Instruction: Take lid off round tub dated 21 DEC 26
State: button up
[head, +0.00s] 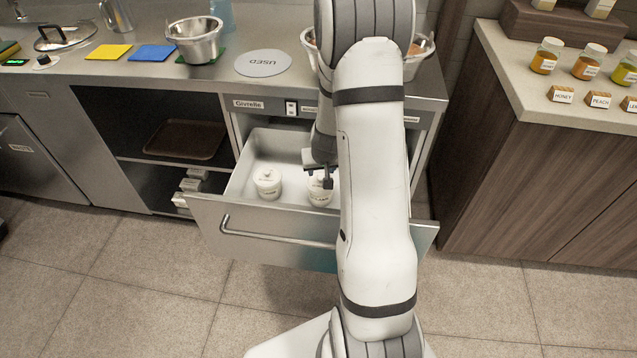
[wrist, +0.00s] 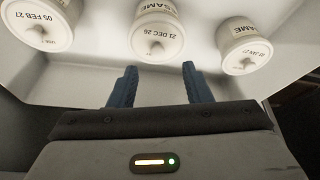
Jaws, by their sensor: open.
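The round white tub dated 21 DEC 26 (wrist: 157,30) shows at the top middle of the wrist view, with its date upside down. Its lid is on and has a small knob. My gripper (wrist: 160,70) is open and empty, its two blue fingers pointing toward this tub and apart from it. In the head view, my gripper (head: 321,177) is over the drawer, just above a white lidded tub (head: 320,193) that it partly covers. The dates are too small to read there.
In the wrist view, a tub dated 05 FEB 27 (wrist: 40,22) stands left and another tub, apparently dated 02 JAN 27 (wrist: 243,46), right. The open drawer (head: 262,228) holds the tubs; another tub (head: 267,184) stands left. A grey disc marked USED (head: 263,63) lies on the counter.

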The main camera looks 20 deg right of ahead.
aim_at(321, 178)
jog(key=b+x, duration=0.1)
jog(key=x, duration=0.2)
jog(key=b+x, duration=0.2)
jog(key=x, duration=0.2)
jog(key=shift+w+d, duration=0.15)
jog(key=shift+d, duration=0.1)
jog(key=shift+c, duration=0.2)
grip_shut()
